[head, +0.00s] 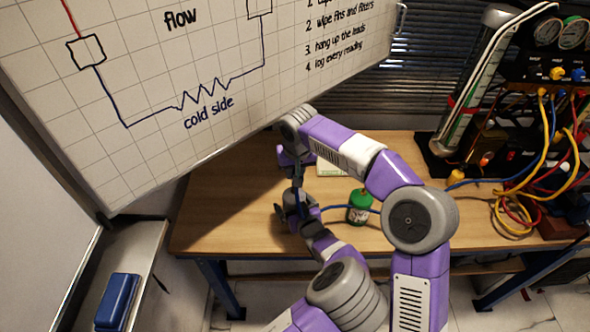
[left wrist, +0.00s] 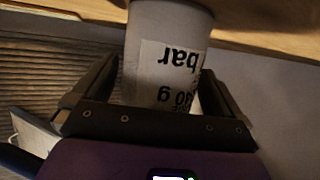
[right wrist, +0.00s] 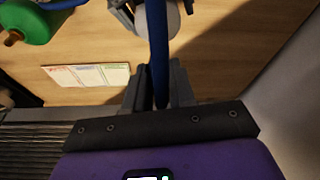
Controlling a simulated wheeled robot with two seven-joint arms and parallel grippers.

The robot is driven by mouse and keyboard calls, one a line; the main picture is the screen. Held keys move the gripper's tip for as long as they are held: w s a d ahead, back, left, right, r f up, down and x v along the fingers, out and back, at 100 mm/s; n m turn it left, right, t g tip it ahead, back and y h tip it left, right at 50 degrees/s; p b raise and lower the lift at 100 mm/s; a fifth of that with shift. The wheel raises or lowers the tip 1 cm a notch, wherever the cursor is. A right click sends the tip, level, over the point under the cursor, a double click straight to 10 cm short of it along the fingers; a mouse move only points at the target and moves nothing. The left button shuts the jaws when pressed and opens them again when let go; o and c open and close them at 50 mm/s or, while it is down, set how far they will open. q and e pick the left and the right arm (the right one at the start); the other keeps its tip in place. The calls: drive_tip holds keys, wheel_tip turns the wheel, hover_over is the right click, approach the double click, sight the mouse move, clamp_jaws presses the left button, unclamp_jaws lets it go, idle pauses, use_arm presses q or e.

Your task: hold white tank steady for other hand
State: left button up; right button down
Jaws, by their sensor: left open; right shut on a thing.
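The white tank (left wrist: 166,85) stands on the table between the fingers of my left gripper (left wrist: 158,75), its printed label facing that wrist. The left gripper is open around it; a small gap shows beside one finger, and contact at the other is unclear. The tank's top also shows in the right wrist view (right wrist: 173,22), partly behind a blue hose (right wrist: 157,45). My right gripper (right wrist: 158,90) is shut on this hose, above the tank. In the head view, the arms mostly hide the tank; whether the hose end touches it is unclear.
A green tank (head: 359,207) stands right of the grippers, with blue hose near it. A printed card (right wrist: 90,75) lies on the wooden table (head: 225,200). The gauge rig (head: 530,75) with coloured hoses fills the right side. A whiteboard (head: 170,80) overhangs the left; the table's left part is clear.

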use_arm(q)
drive_tip(key=v, duration=0.6)
drive_tip(key=shift+s+d+r, duration=0.1)
drive_tip(key=shift+s+d, duration=0.15)
use_arm(e)
drive_tip(key=shift+s+a, duration=0.1)
drive_tip(key=shift+a, duration=0.2)
use_arm(q)
drive_tip(key=shift+s+d+r, duration=0.15)
drive_tip(key=shift+s+r, duration=0.1)
drive_tip(key=shift+s, duration=0.35)
use_arm(e)
drive_tip(key=shift+d, duration=0.1)
drive_tip(key=shift+r, duration=0.1)
wheel_tip(320, 180, up, 7)
drive_tip(key=p, duration=0.7)
use_arm(q)
wheel_tip(320, 180, up, 7)
use_arm(e)
drive_tip(key=shift+d, duration=0.15)
